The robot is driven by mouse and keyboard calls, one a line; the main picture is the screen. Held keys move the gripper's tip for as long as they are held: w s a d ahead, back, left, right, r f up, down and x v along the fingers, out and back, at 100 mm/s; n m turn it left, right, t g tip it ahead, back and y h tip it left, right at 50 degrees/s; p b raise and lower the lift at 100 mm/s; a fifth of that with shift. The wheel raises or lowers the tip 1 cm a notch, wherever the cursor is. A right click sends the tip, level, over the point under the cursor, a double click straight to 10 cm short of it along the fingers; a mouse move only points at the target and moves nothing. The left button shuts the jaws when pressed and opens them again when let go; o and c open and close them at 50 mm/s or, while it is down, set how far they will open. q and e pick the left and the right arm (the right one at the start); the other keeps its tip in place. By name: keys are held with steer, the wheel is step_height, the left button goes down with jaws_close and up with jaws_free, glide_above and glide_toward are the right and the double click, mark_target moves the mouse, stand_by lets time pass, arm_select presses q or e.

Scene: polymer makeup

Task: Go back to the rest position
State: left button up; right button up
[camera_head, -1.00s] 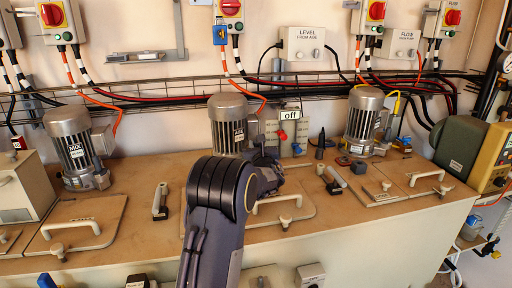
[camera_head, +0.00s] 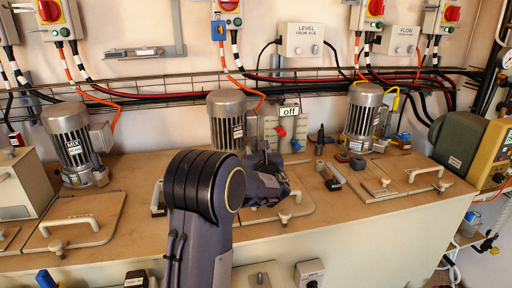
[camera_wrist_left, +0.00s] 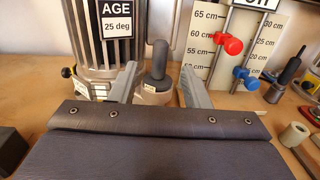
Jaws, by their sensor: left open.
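My left arm rises from the bottom of the head view, and its gripper (camera_head: 262,158) is over the bench in front of the middle motor (camera_head: 227,118). In the left wrist view the two grey fingers of the left gripper (camera_wrist_left: 157,82) stand apart, with nothing held between them. A dark rounded knob or handle (camera_wrist_left: 158,60) shows behind the gap, near the motor labelled AGE. I cannot tell its distance from the fingers. My right gripper is in neither view.
The brown bench carries a left motor (camera_head: 70,142), a right motor (camera_head: 362,117) and hatches with white handles (camera_head: 70,229). A level scale with a red knob (camera_wrist_left: 229,45) and a blue knob (camera_wrist_left: 246,79) stands right of the gripper. Cables run along the wall.

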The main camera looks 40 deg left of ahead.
arm_select(q)
steer(key=shift+v, duration=0.9)
